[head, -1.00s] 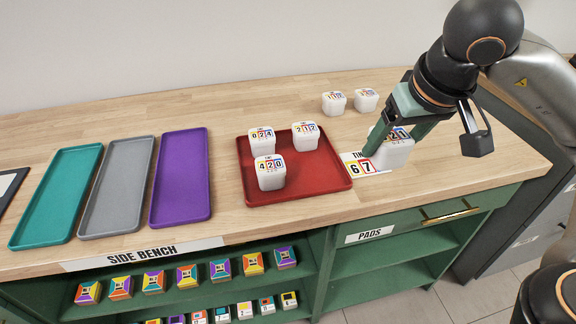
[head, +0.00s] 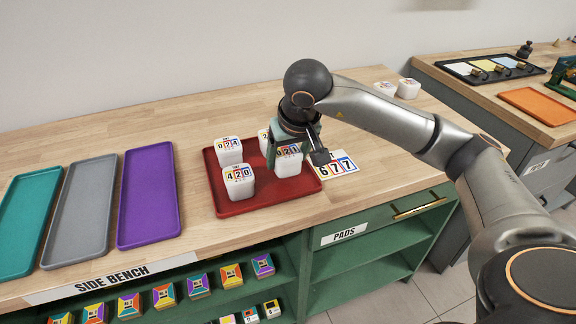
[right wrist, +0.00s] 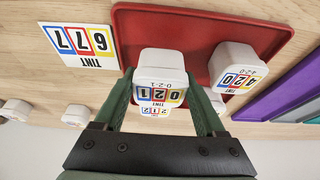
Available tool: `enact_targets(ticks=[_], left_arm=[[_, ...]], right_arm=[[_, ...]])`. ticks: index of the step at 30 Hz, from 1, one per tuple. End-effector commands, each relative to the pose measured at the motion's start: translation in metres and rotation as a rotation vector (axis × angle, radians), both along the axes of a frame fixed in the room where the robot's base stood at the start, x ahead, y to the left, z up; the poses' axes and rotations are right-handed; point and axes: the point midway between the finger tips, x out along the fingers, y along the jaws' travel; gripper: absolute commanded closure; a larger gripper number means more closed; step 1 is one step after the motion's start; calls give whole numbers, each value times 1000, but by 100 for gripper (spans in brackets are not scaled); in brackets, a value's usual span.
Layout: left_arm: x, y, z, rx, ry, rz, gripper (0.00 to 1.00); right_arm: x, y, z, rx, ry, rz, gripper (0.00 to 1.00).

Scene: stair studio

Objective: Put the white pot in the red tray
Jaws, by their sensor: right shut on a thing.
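A white pot labelled 021 (head: 288,164) is held by my right gripper (head: 291,148) at the right part of the red tray (head: 240,207). The right wrist view shows the pot (right wrist: 161,66) between the two fingers, with the red tray (right wrist: 205,22) behind it. I cannot tell whether the pot touches the tray floor. In the tray stand white pots labelled 024 (head: 228,150) and 420 (head: 239,184), and a third pot (head: 264,141) partly hidden behind my gripper. My left gripper is not in view.
A tint card reading 677 (head: 341,165) lies right of the tray. Purple (head: 147,195), grey (head: 80,210) and teal (head: 20,225) trays lie to the left. Two white pots (head: 397,89) stand at the back right. Small coloured boxes (head: 197,286) fill the shelf below.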

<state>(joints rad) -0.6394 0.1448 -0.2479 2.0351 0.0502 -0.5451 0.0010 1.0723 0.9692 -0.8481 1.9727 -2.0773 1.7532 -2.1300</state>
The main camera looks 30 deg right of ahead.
Motion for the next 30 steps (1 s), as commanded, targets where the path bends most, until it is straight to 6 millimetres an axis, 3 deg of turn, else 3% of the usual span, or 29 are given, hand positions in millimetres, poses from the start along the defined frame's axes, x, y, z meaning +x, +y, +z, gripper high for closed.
enact_targets(ticks=[1,4,16,17,23,30], left_arm=[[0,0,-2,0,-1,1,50],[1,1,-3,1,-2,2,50],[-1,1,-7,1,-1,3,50],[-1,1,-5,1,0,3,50],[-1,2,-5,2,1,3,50],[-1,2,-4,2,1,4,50]], right_arm=[[-2,-1,-12,-2,7,0,88],[-2,-1,-25,-1,3,0,88],[-2,-1,-30,-1,1,1,88],[-2,-1,-29,-1,2,1,24],[-2,-1,-28,-1,2,1,2],[-2,0,-28,-1,2,1,0]])
